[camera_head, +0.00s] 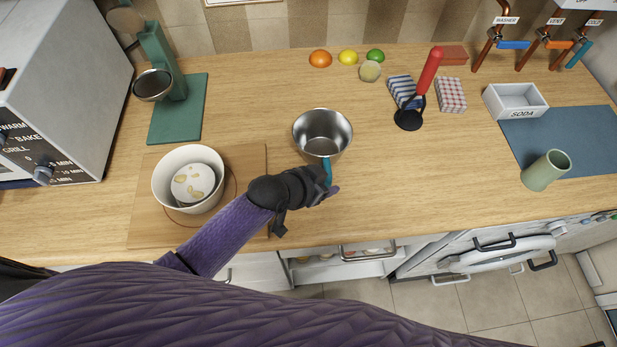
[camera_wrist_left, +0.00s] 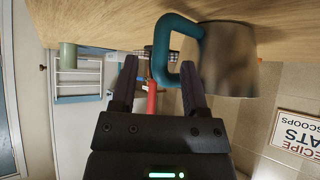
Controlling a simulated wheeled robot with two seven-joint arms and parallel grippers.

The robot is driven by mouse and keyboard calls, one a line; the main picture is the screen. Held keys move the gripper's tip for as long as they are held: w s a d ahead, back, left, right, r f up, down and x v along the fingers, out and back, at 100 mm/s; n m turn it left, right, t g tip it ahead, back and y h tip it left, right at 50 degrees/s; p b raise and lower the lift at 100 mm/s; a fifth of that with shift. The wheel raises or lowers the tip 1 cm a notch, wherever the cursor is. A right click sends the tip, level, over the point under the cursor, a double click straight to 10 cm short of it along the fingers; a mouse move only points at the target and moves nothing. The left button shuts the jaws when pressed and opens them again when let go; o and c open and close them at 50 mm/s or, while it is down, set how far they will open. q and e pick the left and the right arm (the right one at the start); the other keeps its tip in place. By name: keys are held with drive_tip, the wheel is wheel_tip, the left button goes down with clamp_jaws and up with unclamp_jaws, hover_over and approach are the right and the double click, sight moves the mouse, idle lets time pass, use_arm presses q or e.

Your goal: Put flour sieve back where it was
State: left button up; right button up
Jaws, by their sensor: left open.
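The flour sieve appears to be the metal cup with a teal handle (camera_head: 322,131). It stands upright on the wooden counter, its handle toward me; it also shows in the left wrist view (camera_wrist_left: 230,62). My left gripper (camera_head: 329,187) is open at the handle, beside the cup's near side. In the left wrist view the teal handle is just ahead of or between the open fingers (camera_wrist_left: 160,85); I cannot tell whether they touch it. My right gripper is not in view.
A white bowl (camera_head: 160,187) stands on a wooden board (camera_head: 255,160) at left. Behind it is a green stand (camera_head: 165,62) on a green mat (camera_head: 190,115). A black-and-red ladle (camera_head: 429,72), cloths and a SODA box (camera_head: 515,101) lie right. The counter around the cup is clear.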

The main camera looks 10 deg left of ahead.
use_arm(q)
drive_tip(key=p+v, duration=0.2)
drive_tip(key=v, duration=0.6)
drive_tip(key=shift+a+r, duration=0.15)
drive_tip(key=shift+r, duration=0.05)
drive_tip(key=shift+s, duration=0.15)
